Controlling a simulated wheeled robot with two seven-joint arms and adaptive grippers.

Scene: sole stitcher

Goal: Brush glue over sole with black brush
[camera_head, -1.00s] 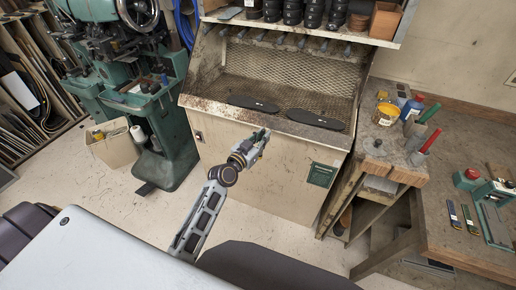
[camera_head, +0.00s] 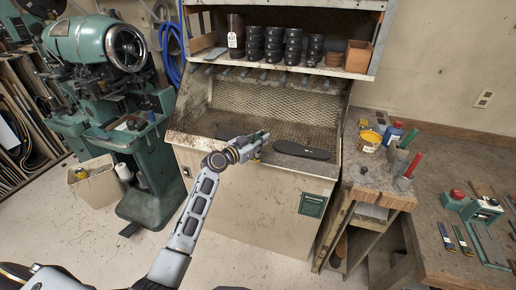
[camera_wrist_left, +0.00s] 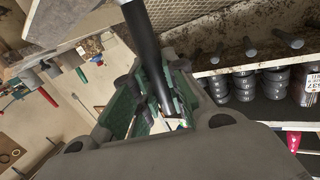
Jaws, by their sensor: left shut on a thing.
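My left gripper (camera_head: 262,137) is at the front edge of the bench, before the left sole and left of the right one. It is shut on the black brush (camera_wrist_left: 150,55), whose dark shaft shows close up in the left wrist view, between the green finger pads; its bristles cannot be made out. The black left sole (camera_head: 228,133) lies on the bench (camera_head: 190,128), partly hidden by my gripper. The right sole (camera_head: 302,150) lies flat and in full view. An open yellow glue can (camera_head: 370,137) stands on the side stand. My right gripper is not in view.
A shelf with several black rolls (camera_head: 292,48) hangs above the bench, with a row of nozzles (camera_head: 265,75) under it. A green stitching machine (camera_head: 110,60) stands at left.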

